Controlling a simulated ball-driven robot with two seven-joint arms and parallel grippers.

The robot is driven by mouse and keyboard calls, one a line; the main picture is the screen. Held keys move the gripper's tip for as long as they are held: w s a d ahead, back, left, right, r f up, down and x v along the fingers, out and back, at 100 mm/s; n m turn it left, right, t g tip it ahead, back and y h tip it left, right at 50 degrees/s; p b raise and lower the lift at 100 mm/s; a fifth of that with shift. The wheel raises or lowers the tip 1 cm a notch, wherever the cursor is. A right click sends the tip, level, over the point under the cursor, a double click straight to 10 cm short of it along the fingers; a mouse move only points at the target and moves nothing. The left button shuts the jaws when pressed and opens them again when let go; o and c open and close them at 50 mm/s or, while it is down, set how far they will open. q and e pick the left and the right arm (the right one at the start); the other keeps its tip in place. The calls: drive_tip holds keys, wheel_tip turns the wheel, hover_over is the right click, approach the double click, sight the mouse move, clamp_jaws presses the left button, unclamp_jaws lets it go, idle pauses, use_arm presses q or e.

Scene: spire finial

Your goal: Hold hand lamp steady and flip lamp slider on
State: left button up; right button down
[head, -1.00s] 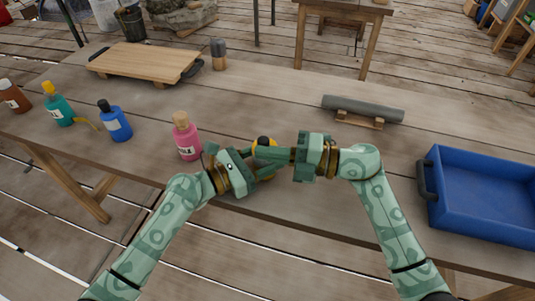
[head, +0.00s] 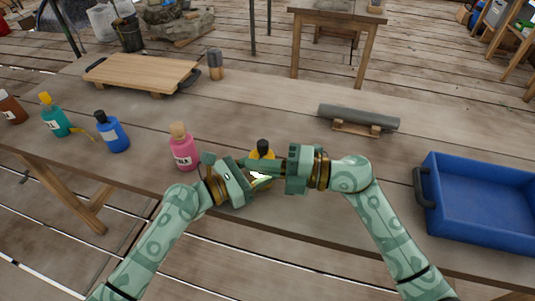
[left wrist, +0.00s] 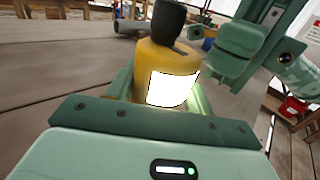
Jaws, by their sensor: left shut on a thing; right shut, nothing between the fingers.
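The hand lamp has a yellow body (left wrist: 155,62) with a black knob on top and a bright white, glowing panel (left wrist: 172,89) on its side. In the head view the lamp (head: 263,149) is upright and partly hidden by my grippers. My left gripper (head: 260,172) is shut around the lamp's body at the table's near edge. My right gripper (head: 272,168) is shut and empty, its fingers close beside the lamp; it also shows at upper right in the left wrist view (left wrist: 240,52). A dark strip shows on the lamp's shoulder; I cannot tell whether it is the slider.
A pink bottle (head: 183,152) stands just left of my left gripper. Blue (head: 113,135), teal (head: 57,122) and brown bottles stand farther left. A blue tray (head: 430,205) is at right. A grey cylinder (head: 360,117) on a wooden rest and a wooden board (head: 145,72) lie behind.

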drive_tip(key=s+d, duration=0.2)
drive_tip(key=d, duration=0.7)
drive_tip(key=shift+d, duration=0.35)
use_arm(q)
drive_tip(key=o, duration=1.1)
drive_tip(key=shift+o, duration=0.2)
